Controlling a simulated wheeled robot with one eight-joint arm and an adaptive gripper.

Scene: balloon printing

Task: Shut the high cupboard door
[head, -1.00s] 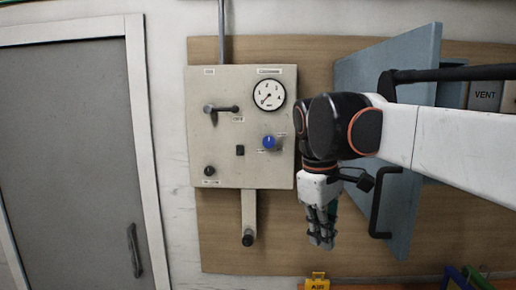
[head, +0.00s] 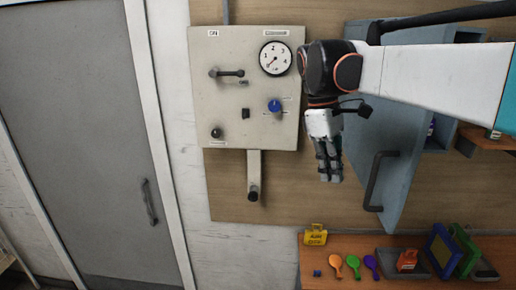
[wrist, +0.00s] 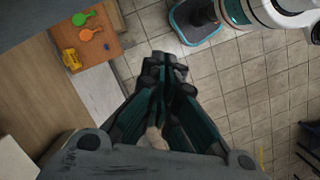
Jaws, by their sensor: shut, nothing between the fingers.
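The high cupboard's blue-grey door (head: 400,165) stands open on the right of the head view, with a dark bar handle (head: 373,185) on its face. Part of the cupboard's inside (head: 441,132) shows behind its right edge. My arm crosses in front of the door's upper part and hides it. My gripper (head: 330,178) hangs fingers down just left of the door, shut and empty. In the wrist view my gripper's fingers (wrist: 163,68) are together with nothing between them. I cannot tell whether my gripper touches the door.
A grey control panel (head: 240,125) with a gauge and knobs is on the wall to the left. A grey door (head: 75,130) is at far left. Tiled floor (wrist: 225,70) is open below.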

